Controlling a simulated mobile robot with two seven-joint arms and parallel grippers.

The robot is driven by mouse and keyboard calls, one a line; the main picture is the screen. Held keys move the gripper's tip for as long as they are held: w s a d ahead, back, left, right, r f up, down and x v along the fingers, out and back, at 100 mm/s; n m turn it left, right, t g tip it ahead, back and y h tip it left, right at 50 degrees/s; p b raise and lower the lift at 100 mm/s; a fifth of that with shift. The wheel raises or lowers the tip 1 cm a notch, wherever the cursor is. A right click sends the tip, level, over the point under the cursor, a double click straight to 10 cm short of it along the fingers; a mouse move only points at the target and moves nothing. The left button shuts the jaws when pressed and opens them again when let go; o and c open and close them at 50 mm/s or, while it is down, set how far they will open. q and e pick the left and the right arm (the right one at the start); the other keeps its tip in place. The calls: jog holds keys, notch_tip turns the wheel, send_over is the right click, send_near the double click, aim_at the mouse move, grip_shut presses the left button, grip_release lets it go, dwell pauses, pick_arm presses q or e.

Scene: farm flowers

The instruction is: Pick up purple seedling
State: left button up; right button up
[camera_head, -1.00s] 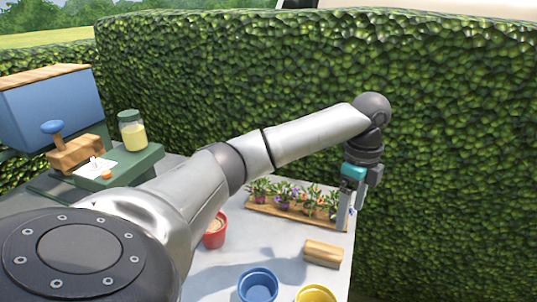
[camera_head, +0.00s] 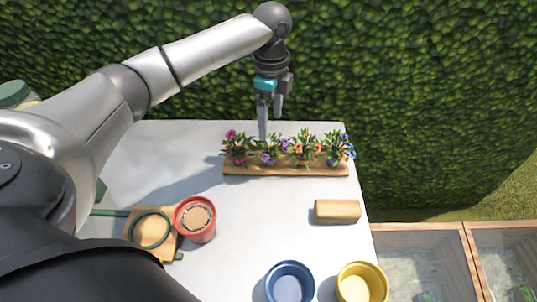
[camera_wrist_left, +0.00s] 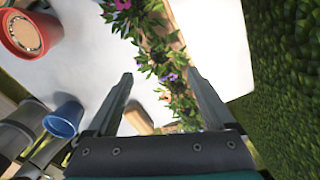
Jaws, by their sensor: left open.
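The purple seedling (camera_head: 269,152) is second from the left in a row on a wooden board (camera_head: 285,171). A pink-flowered seedling (camera_head: 237,148) stands to its left, an orange one (camera_head: 302,148) and a blue one (camera_head: 338,148) to its right. My left gripper (camera_head: 270,126) is open and empty, pointing down above and just behind the purple seedling. In the left wrist view, small purple flowers (camera_wrist_left: 168,78) show between the spread fingers (camera_wrist_left: 158,76). Whether the fingers touch any leaves I cannot tell. My right gripper is not in view.
A red pot (camera_head: 196,220) stands left of centre on the white table. A wooden block (camera_head: 337,211) lies at the right. A blue pot (camera_head: 289,284) and a yellow pot (camera_head: 360,284) stand at the front. A hedge (camera_head: 420,120) rises behind; the table's middle is clear.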

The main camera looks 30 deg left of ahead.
aim_at(270, 144)
pick_arm(q)
notch_tip(270, 144, down, 4)
jog(key=shift+r+b, duration=0.1)
jog(key=shift+b, duration=0.2)
jog(key=shift+f+b, duration=0.9)
jog(key=shift+f, duration=1.8)
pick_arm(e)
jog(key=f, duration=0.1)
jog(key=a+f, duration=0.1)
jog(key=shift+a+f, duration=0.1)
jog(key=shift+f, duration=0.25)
pick_arm(q)
jog(key=shift+c, duration=0.2)
jog(key=c, duration=0.7)
grip_shut()
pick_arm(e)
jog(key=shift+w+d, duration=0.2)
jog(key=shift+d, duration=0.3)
